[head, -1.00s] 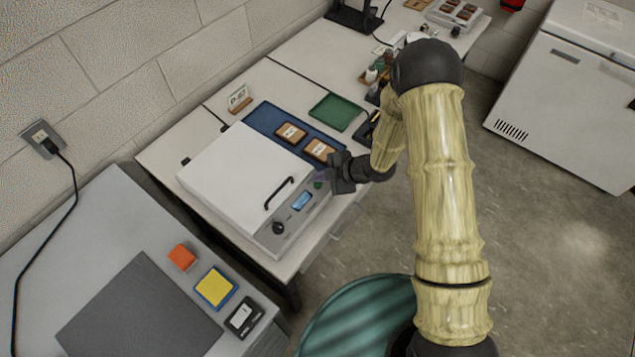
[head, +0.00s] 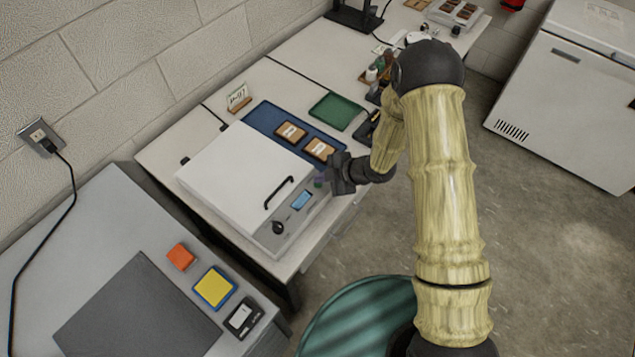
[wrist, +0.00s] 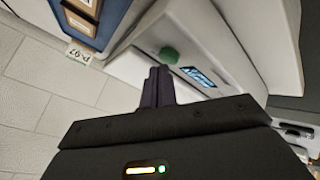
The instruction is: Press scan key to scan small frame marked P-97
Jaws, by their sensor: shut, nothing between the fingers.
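The scanner has a white lid (head: 240,165) with a black handle, lying closed. Its grey front panel carries a green key (head: 318,184), a lit display (head: 301,200) and a dark knob (head: 278,228). The green key also shows in the wrist view (wrist: 169,56), just beyond my fingertips, with the display (wrist: 197,77) beside it. My gripper (head: 324,176) is shut and empty, close to the key; I cannot tell whether it touches. Two small wooden frames (head: 290,132) (head: 319,149) lie on a blue tray (head: 263,117). A card marked P-97 (head: 238,95) stands behind the tray.
A green tray (head: 336,111) lies beyond the blue one, with small bottles and tools farther back. On the nearer grey table are an orange block (head: 181,257), a yellow pad (head: 214,288), a small meter (head: 243,318) and a dark mat (head: 135,315). A white chest (head: 570,95) stands right.

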